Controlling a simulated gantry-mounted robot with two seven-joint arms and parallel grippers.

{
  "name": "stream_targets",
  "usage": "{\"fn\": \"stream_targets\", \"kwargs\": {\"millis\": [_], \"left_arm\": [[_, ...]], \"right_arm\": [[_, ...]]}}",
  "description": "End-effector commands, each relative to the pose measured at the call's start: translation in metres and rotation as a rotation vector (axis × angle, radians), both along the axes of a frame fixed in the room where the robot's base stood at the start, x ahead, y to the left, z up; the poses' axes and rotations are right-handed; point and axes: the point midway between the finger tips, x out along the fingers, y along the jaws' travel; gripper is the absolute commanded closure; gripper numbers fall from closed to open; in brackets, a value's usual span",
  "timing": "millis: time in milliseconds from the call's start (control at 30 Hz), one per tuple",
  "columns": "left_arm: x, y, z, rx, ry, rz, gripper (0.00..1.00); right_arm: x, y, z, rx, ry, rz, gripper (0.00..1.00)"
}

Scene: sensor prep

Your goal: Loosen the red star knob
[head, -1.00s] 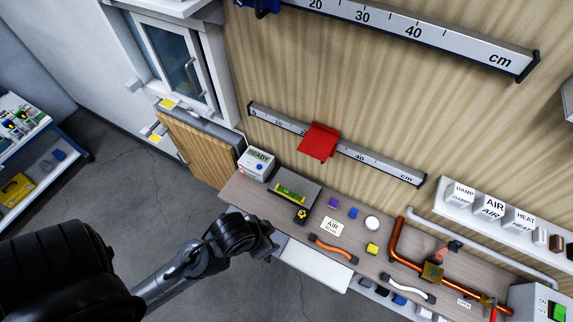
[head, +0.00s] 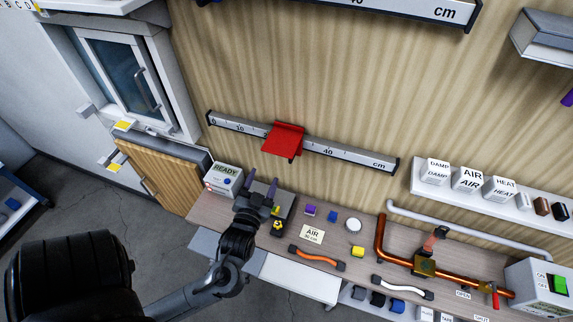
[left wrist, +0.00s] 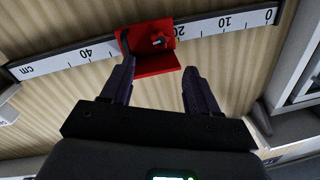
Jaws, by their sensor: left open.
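A red slider (head: 284,140) sits on the lower wall ruler (head: 345,154), near its middle. In the left wrist view the red slider (left wrist: 152,48) shows from below, with a small dark and silver fitting (left wrist: 158,40) on it. I cannot make out a clear star shape on this fitting. My left gripper (head: 262,184) is open and empty, its fingers pointing up towards the wall, below and left of the slider. In the left wrist view my left gripper (left wrist: 160,70) has its fingers spread, with the slider beyond their tips. My right gripper is out of view.
The bench (head: 335,225) holds a READY box (head: 223,179), an AIR card (head: 312,234), small blocks and hoses. A copper pipe (head: 450,279) runs along its right part. A shelf with labelled blocks (head: 490,206) hangs right. The wall around the slider is clear.

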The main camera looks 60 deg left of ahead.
Motion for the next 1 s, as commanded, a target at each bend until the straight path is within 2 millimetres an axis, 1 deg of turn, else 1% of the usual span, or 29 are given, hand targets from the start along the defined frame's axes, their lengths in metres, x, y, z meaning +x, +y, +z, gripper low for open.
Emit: {"fn": "stream_targets", "kwargs": {"millis": [33, 167, 267, 500, 700, 833, 1000], "left_arm": [[0.002, 0.001, -0.003, 0.001, -0.001, -0.001, 0.40], [0.011, 0.007, -0.001, 0.001, -0.005, -0.003, 0.40], [0.021, 0.016, 0.001, 0.001, -0.003, -0.002, 0.40], [0.051, 0.042, 0.000, 0.001, -0.003, -0.003, 0.40], [0.071, 0.058, -0.001, 0.000, -0.001, -0.004, 0.40], [0.078, 0.065, -0.001, -0.001, -0.002, -0.004, 0.40], [0.082, 0.068, -0.002, -0.002, -0.001, -0.004, 0.40]], "right_arm": [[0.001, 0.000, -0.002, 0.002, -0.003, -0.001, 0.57], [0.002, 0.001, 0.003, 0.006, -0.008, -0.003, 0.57], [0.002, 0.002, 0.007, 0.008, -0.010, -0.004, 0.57], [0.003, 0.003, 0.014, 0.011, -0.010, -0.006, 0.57], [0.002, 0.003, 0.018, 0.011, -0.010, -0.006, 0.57], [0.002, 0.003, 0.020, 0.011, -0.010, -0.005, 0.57], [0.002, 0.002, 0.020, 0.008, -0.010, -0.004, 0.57]]}}
